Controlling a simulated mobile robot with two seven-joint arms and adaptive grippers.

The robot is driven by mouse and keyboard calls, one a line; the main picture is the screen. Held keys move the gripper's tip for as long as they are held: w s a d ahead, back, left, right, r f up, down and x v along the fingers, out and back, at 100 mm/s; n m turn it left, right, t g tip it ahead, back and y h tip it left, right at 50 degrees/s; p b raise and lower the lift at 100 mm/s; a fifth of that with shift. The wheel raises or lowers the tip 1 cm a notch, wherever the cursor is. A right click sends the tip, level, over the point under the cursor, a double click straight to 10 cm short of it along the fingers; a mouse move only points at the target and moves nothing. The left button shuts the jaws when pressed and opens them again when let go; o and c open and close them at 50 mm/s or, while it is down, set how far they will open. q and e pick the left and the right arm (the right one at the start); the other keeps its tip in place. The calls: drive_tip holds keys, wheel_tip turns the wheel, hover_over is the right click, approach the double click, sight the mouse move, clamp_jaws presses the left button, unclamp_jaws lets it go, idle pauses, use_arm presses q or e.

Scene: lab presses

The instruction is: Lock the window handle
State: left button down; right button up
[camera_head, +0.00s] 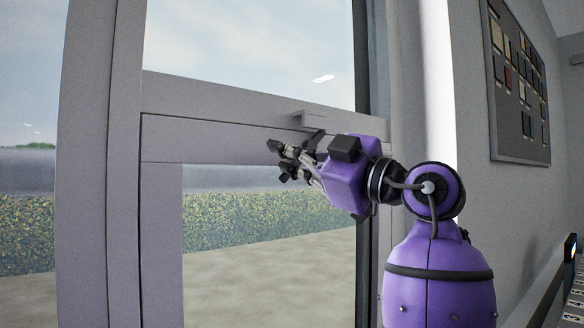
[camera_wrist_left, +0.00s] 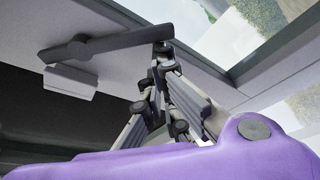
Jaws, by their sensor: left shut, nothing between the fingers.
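The window handle is a dark grey lever (camera_wrist_left: 115,44) in the left wrist view, with a round pivot on its left part and a long arm reaching right. In the head view, part of what looks like the handle (camera_head: 314,139) shows beside the gripper, mostly hidden. My left gripper (camera_head: 281,161) is at the window's middle rail. In the left wrist view its fingertips (camera_wrist_left: 163,50) are together at the handle's right end, and nothing shows between them. Whether they touch the handle is unclear. My right gripper is in neither view.
A light grey block (camera_head: 308,118) juts from the rail above my gripper; a similar block (camera_wrist_left: 70,82) lies under the lever's pivot. The grey window frame (camera_head: 88,180) stands left. A wall board (camera_head: 520,90) hangs right.

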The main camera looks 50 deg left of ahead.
sight(285, 177)
use_arm(q)
drive_tip(key=f+n+b, duration=0.1)
drive_tip(key=w+f+n+g+h+b, duration=0.1)
drive_tip(key=n, duration=0.1)
drive_tip(key=shift+f, duration=0.1)
drive_tip(key=n, duration=0.1)
drive_tip(key=w+f+n+b, duration=0.1)
drive_tip(key=n+h, duration=0.1)
drive_tip(key=shift+w+d+f+n+b, duration=0.1)
drive_tip(key=shift+w+f+n+b, duration=0.2)
drive_tip(key=shift+n, duration=0.1)
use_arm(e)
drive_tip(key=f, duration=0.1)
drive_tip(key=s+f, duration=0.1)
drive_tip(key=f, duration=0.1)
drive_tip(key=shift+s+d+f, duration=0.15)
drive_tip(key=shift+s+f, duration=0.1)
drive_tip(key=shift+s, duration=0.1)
use_arm(q)
drive_tip(key=shift+s, duration=0.1)
